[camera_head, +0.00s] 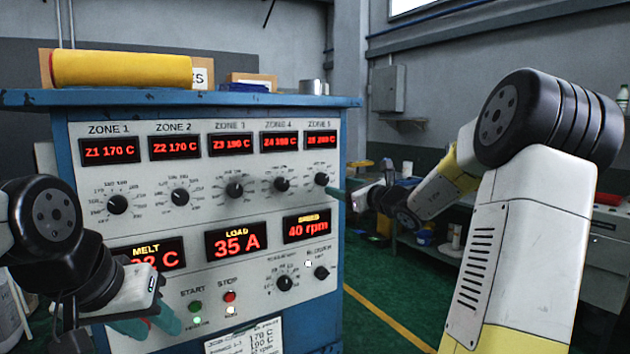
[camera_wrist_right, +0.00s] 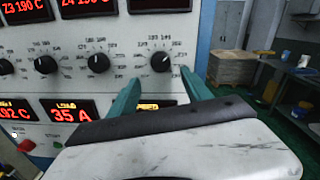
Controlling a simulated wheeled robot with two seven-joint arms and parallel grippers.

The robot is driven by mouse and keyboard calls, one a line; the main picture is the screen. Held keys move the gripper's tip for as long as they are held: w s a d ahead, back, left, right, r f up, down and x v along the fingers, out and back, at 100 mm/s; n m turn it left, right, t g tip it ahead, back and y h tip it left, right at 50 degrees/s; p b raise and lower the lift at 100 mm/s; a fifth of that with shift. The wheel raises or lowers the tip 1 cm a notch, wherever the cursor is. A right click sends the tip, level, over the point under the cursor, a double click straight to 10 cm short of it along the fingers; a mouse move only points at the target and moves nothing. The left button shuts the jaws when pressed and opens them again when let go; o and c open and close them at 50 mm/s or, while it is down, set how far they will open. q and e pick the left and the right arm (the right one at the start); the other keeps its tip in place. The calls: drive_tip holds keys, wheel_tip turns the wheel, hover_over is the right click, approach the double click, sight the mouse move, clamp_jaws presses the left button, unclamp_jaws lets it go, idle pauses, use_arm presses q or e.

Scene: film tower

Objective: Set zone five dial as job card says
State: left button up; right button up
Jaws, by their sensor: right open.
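The zone 5 dial (camera_head: 321,179) is a black knob on the grey panel, under the red Z5 display (camera_head: 320,140), whose digits are too blurred to read surely. In the right wrist view the dial (camera_wrist_right: 160,62) sits ahead, between and beyond the two green fingertips. My right gripper (camera_wrist_right: 158,85) is open and empty, apart from the dial. In the head view my right gripper (camera_head: 338,193) is beside the panel's right edge.
Zone 1 to zone 4 dials sit left of it; the zone 4 dial (camera_head: 281,184) is closest. Below are the speed display (camera_head: 307,227), blower knob (camera_head: 321,272) and red stop button (camera_head: 230,296). A yellow roll (camera_head: 120,69) lies on top of the cabinet.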

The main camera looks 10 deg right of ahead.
sight(324, 181)
drive_tip(key=x, duration=0.7)
drive_tip(key=shift+w, duration=0.4)
drive_tip(key=shift+c, duration=0.2)
clamp_jaws()
drive_tip(key=shift+a+r, duration=0.1)
